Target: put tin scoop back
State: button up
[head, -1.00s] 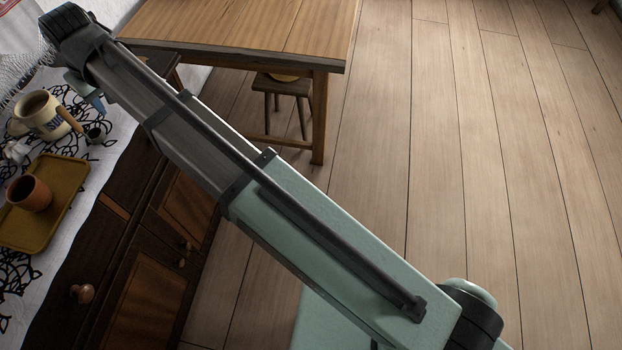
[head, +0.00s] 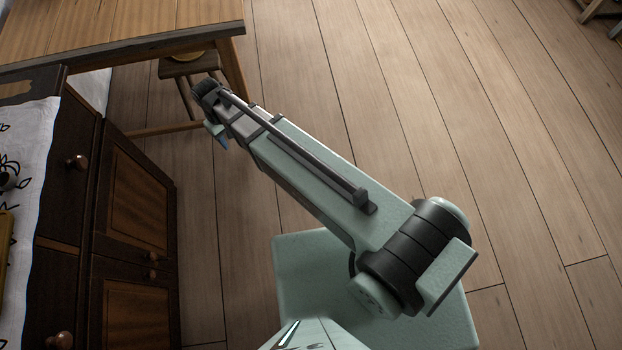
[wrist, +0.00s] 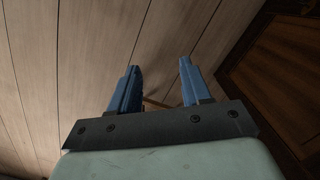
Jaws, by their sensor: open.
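My gripper (wrist: 160,72) is open in the wrist view, its two blue fingers apart with nothing between them. Floorboards and a dark wooden cabinet front show beyond them. In the head view my gripper (head: 221,138) is small, at the far end of my arm, over the floor to the right of the cabinet.
The dark cabinet (head: 137,195) with round knobs stands at left under the patterned white cloth (head: 32,150). A mustard tray (head: 4,240) is cut off at the left edge. A wooden table (head: 120,30) and a stool (head: 188,68) stand beyond.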

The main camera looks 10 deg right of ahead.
jog(key=s+d+f+m+g, duration=0.1)
jog(key=s+d+f+m, duration=0.1)
jog(key=s+d+f, duration=0.55)
jog(key=s+d+f+m+g, duration=0.1)
jog(key=s+d+f+g, duration=0.2)
jog(key=d, duration=0.7)
jog(key=s+d+f+m, duration=0.2)
jog(key=s+d+f, duration=0.4)
jog(key=d, duration=0.3)
jog(key=s+d+f+m+g, duration=0.1)
jog(key=s+d, duration=0.5)
jog(key=s, duration=0.6)
jog(key=shift+d+f+m+g+y, duration=0.15)
jog(key=shift+f+m+g+y, duration=0.25)
jog(key=shift+f, duration=0.4)
